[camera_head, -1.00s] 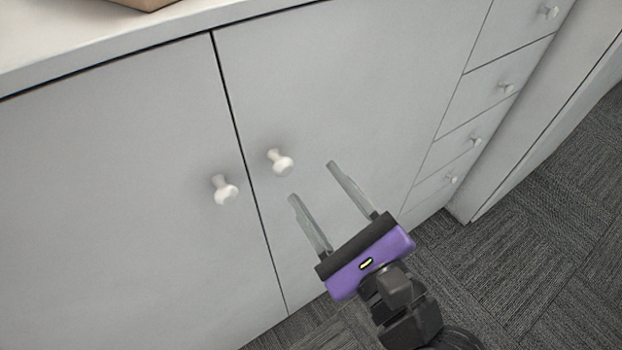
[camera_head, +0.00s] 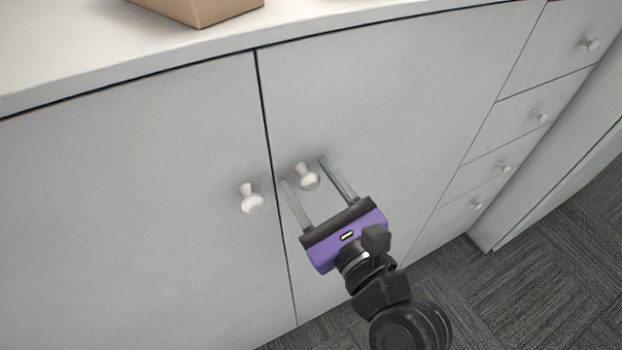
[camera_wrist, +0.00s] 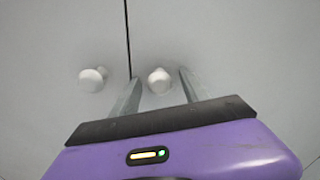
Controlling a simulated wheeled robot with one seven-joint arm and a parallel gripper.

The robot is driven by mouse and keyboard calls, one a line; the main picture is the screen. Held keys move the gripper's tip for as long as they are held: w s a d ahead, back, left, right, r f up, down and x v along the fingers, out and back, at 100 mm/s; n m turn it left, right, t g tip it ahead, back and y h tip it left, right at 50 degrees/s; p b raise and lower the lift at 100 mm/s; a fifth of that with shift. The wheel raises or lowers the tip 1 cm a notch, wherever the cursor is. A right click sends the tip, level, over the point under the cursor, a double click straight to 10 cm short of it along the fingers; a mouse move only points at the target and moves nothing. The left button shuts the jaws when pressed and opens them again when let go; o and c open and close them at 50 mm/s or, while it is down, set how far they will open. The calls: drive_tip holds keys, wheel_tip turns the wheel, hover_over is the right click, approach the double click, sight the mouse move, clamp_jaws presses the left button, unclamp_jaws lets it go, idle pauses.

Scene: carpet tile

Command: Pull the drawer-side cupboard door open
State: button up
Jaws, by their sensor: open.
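The drawer-side cupboard door (camera_head: 385,100) is the right of two grey doors and looks shut, flush with the left door (camera_head: 130,190). Its round white knob (camera_head: 307,177) sits near the seam between the doors. My gripper (camera_head: 302,172) is open, with one finger on each side of this knob. In the wrist view the knob (camera_wrist: 159,80) shows between the two fingertips (camera_wrist: 158,76). I cannot tell whether either finger touches it. The left door's knob (camera_head: 250,198) is outside the fingers, to their left; it also shows in the wrist view (camera_wrist: 91,79).
A column of drawers with small knobs (camera_head: 541,118) is at the right. A brown box (camera_head: 200,10) stands on the white worktop (camera_head: 60,80). Dark carpet tile (camera_head: 530,260) is clear at the lower right.

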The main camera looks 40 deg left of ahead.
clamp_jaws()
idle(1.4)
